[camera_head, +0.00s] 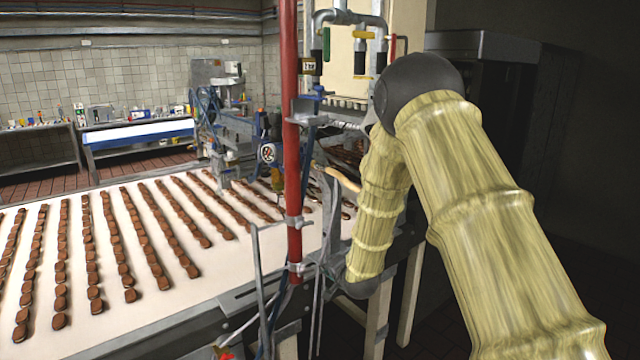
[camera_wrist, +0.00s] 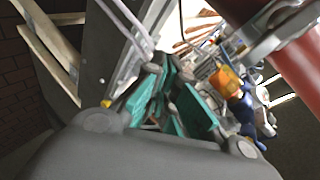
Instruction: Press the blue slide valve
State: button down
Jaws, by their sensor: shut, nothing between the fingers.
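A small blue fitting (camera_head: 318,90) sits beside the upper red pipe in the head view; I cannot tell for sure that it is the slide valve. The wrist view shows a dark-blue part (camera_wrist: 243,107) with an orange piece on it, right of my fingers and apart from them; I cannot match it surely to the head view. My gripper (camera_wrist: 172,88), with teal finger pads, is shut and empty. In the head view my arm bends down right of the red pipe, and the fingers are hard to make out near its lower end.
The upright red pipe (camera_head: 292,150) stands close left of my arm; it also shows in the wrist view (camera_wrist: 304,62). A white conveyor (camera_head: 75,230) carries rows of brown biscuits. Thin metal rails (camera_head: 262,290) edge it in front. Machinery (camera_head: 232,125) stands behind.

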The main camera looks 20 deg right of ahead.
jog(key=w+d+r+m+t+p, duration=0.1)
jog(key=w+r, duration=0.2)
jog(key=r, duration=0.7)
jog(key=w+d+r+m+t+p, duration=0.1)
jog(key=w+r, duration=0.3)
jog(key=r, duration=0.7)
jog(key=w+d+r+m+t+p, duration=0.2)
jog(key=w+r, duration=0.1)
jog(key=r, duration=0.8)
jog(key=shift+w+r+t, duration=0.15)
jog(key=shift+w+t, duration=0.15)
jog(key=shift+t, duration=0.1)
jog(key=shift+w, duration=0.1)
jog(key=w+p, duration=0.5)
jog(key=w, duration=0.4)
jog(key=shift+a+p, duration=0.15)
jog(key=shift+p, duration=0.15)
jog(key=shift+w, duration=0.4)
jog(key=shift+f, duration=0.2)
